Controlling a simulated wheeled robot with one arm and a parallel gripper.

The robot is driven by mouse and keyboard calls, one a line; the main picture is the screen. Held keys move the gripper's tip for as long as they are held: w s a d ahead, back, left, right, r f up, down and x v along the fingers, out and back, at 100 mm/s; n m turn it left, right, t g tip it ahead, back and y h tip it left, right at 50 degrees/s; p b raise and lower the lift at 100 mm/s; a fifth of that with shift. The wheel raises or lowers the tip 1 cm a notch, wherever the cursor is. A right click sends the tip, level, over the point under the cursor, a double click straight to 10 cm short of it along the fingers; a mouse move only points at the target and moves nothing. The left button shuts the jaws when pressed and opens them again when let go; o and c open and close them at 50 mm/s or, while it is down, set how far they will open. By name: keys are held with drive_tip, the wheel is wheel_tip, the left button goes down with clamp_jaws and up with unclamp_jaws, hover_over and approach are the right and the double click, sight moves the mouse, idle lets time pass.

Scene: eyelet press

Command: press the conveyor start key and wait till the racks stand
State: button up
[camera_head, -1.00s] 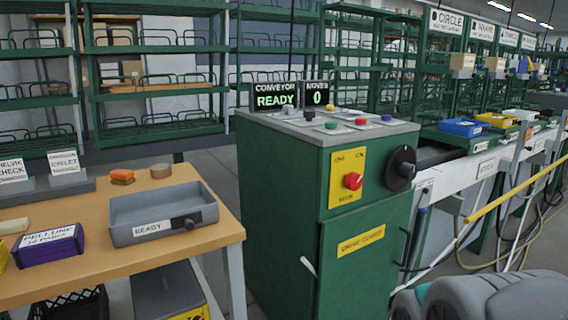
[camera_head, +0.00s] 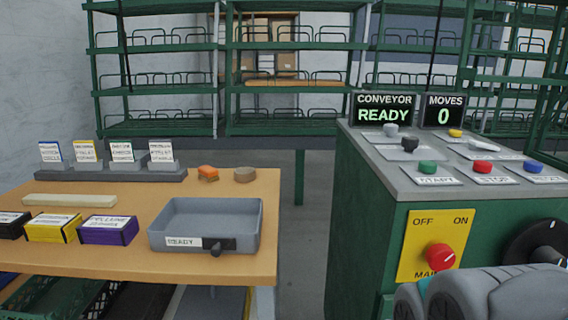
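The conveyor control cabinet (camera_head: 360,215) is green with a grey top and stands on the right. A green key (camera_head: 428,167) labelled START sits at the left of the top's front row, with a red key (camera_head: 482,167) and a blue key (camera_head: 533,166) to its right. The conveyor display (camera_head: 384,108) reads READY and the moves display (camera_head: 443,110) reads 0. The green racks (camera_head: 230,75) stand along the back wall. A grey part of my arm shows at the lower right; my gripper's fingers are not visible.
A wooden table (camera_head: 90,262) on the left bears a grey READY tray (camera_head: 206,222), several small boxes and a row of label cards. A red MAIN switch (camera_head: 440,257) and a black dial (camera_head: 545,240) are on the cabinet front. A floor gap separates table and cabinet.

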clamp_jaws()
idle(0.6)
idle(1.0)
